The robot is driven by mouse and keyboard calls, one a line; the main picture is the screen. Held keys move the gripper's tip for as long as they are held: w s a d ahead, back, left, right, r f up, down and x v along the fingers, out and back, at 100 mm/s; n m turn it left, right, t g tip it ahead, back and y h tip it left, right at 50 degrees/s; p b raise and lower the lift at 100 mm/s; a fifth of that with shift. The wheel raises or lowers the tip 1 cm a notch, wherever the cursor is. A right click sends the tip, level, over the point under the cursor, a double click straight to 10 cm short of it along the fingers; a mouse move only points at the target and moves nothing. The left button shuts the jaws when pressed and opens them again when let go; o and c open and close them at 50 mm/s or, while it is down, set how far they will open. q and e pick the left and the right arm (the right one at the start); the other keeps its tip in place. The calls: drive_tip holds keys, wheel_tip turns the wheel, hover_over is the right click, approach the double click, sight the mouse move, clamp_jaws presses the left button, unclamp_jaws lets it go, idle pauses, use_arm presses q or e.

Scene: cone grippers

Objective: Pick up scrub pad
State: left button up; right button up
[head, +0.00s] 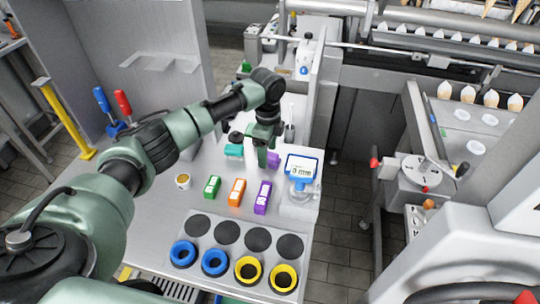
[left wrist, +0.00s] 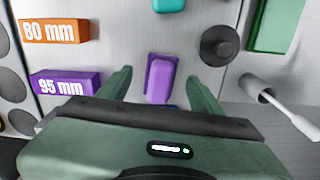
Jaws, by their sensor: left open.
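The scrub pad appears to be the small purple two-tone block (left wrist: 160,78) lying on the light worktop. In the head view its purple edge (head: 274,160) shows just right of my left gripper (head: 266,158), which partly hides it. In the left wrist view, my left gripper (left wrist: 161,80) is open, with one finger on each side of the pad. The fingers do not visibly close on it; their height above the worktop is hard to tell. My right gripper is not in view.
Green (head: 212,187), orange (head: 237,191) and purple (head: 262,198) labelled blocks lie nearby. A blue-framed display (head: 301,168) stands right of the pad. A teal item (head: 233,151), dark knob (left wrist: 220,45) and white-handled tool (left wrist: 280,104) are close. Blue and yellow rings (head: 248,270) fill the front.

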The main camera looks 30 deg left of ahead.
use_arm(q)
drive_tip(key=shift+f, duration=0.9)
clamp_jaws()
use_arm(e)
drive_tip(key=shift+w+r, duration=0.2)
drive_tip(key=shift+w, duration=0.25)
use_arm(q)
drive_tip(key=shift+r, duration=0.1)
